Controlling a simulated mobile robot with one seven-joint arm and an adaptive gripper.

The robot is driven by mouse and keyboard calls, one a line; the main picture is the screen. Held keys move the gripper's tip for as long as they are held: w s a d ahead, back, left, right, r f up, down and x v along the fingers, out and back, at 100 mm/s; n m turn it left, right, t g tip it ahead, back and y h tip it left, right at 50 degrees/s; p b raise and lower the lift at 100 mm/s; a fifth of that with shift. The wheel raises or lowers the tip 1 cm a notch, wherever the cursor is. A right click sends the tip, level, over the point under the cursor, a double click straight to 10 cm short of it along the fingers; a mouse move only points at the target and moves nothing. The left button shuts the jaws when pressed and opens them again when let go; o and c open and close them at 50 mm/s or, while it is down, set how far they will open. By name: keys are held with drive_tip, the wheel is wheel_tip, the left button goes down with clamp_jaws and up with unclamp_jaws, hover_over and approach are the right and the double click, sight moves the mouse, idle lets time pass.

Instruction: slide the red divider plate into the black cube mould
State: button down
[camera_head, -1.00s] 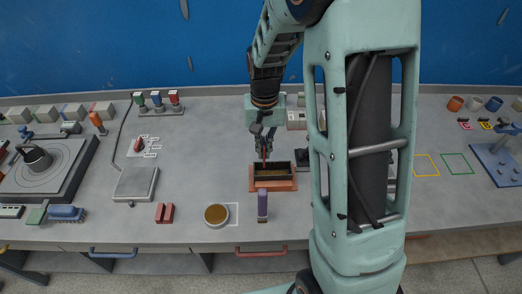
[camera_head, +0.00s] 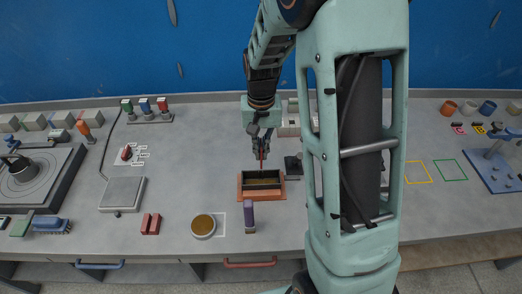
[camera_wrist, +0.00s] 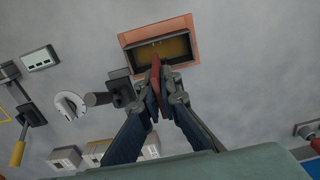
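The black mould (camera_head: 244,183) is an open dark box with a tan-brown inside, set in an orange-brown base, on the grey bench in front of my gripper. It also shows in the wrist view (camera_wrist: 131,57), at the top middle. My gripper (camera_head: 261,146) is above the bench behind the mould, pointing down. In the wrist view its fingertips (camera_wrist: 161,78) are closed on the red divider plate (camera_wrist: 156,71). The plate also shows in the head view (camera_head: 262,158), upright below the fingers. Its end overlaps the mould's near edge in the wrist view; I cannot tell whether they touch.
A dark block with a cylinder (camera_wrist: 119,87) stands close beside the mould. A purple-topped object (camera_head: 250,217) and a round brown-filled dish (camera_head: 203,226) stand in front. A red block (camera_head: 150,223) and a grey scale (camera_head: 122,193) are to the left.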

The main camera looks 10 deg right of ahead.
drive_tip(key=shift+f+b, duration=2.2)
drive_tip(key=shift+f, duration=0.7)
drive_tip(key=shift+f+b, duration=2.25)
drive_tip(key=shift+f, duration=0.5)
drive_tip(key=c, duration=2.1)
unclamp_jaws()
wheel_tip(320, 180, up, 12)
drive_tip(key=shift+r, duration=0.1)
